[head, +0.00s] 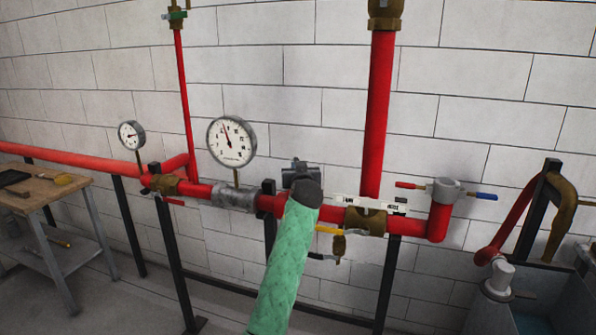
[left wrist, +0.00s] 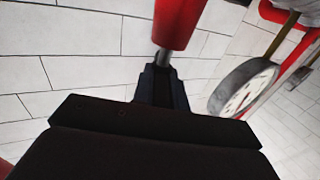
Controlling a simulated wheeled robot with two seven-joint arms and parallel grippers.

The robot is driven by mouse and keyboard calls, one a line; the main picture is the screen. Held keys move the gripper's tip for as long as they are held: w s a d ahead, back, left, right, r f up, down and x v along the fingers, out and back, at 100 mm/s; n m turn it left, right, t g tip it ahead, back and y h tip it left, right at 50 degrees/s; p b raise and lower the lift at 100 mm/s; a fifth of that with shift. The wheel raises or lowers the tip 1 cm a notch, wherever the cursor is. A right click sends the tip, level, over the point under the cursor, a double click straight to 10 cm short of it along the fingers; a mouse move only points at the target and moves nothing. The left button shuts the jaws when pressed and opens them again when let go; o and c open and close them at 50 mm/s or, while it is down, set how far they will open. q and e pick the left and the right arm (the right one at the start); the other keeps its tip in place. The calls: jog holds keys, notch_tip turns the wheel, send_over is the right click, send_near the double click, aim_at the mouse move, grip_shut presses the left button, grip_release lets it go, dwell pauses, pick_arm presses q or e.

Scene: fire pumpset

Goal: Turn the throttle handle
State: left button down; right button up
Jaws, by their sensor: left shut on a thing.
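In the left wrist view, my left gripper (left wrist: 163,82) is shut on the grey metal stem below a red handle (left wrist: 178,25). The handle rises past the fingertips and is cut off at the top edge. I cannot tell for sure which handle on the pipework this is. In the head view, a green sleeve-like shape (head: 285,265) with a dark rounded end rises in front of the red pipe and hides part of it. My right gripper is in neither view.
A large gauge (head: 231,141) stands left of the green shape; a small gauge (head: 131,134) is farther left. A gauge (left wrist: 243,88) is close right of my left gripper. Red and blue levers (head: 483,196) are at right. A workbench (head: 45,186) stands far left.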

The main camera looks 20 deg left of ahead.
pick_arm(q)
jog(key=shift+r, duration=0.15)
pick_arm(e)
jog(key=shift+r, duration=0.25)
pick_arm(q)
jog(key=c, duration=1.4)
grip_release()
